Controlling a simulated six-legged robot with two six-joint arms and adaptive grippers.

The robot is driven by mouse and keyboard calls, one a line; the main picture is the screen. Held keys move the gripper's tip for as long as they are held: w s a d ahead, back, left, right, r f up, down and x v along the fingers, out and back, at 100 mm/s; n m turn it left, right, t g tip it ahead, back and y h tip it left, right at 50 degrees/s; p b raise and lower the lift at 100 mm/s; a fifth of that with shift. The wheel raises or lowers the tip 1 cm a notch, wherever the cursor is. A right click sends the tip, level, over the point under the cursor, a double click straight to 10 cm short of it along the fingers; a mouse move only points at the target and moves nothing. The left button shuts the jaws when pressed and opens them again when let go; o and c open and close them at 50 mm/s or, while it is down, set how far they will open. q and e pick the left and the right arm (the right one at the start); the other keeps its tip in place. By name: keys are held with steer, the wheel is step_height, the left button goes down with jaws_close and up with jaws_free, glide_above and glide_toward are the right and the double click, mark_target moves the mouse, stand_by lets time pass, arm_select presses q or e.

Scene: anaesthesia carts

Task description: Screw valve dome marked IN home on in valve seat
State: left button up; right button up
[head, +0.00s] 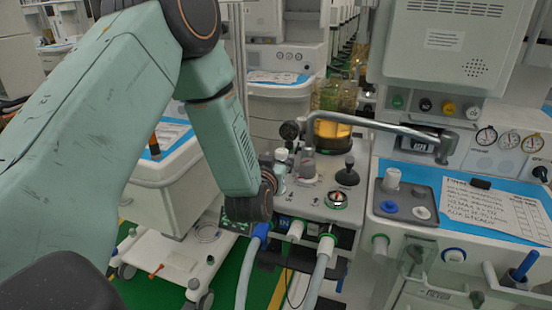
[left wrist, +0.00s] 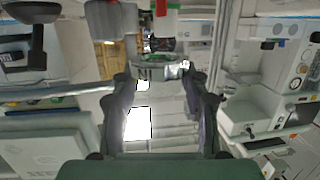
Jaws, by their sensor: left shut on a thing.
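My left gripper (left wrist: 162,92) shows in the left wrist view with a dark finger on each side. It is shut on the valve dome (left wrist: 158,70), a clear, ring-shaped piece with dark marks too small to read. In the head view, the dark end of my left arm (head: 267,185) is at the front left of the machine top, and it hides the fingers and dome. A blue IN label (head: 284,222) shows just right of it on the machine's front. I cannot make out the valve seat or whether the dome touches it. My right gripper is not in view.
A metal swing arm (head: 390,126) reaches above. Hoses (head: 320,270) hang in front. A tray (head: 408,202) lies at right.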

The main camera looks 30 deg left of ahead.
arm_select(q)
steer(key=shift+a+f+b, duration=0.2)
steer(key=shift+f+b, duration=0.3)
steer(key=shift+f, duration=0.5)
steer(key=shift+d+f+b, duration=0.15)
steer(key=shift+f+b, duration=0.4)
steer(key=shift+f, duration=0.15)
steer(key=shift+p, duration=0.45)
stand_by(0.4)
steer(key=shift+f+b, duration=0.75)
steer(key=shift+f, duration=0.2)
stand_by(0.4)
steer(key=shift+r+p, duration=0.3)
steer(key=shift+p, duration=0.15)
steer(key=shift+r, duration=0.35)
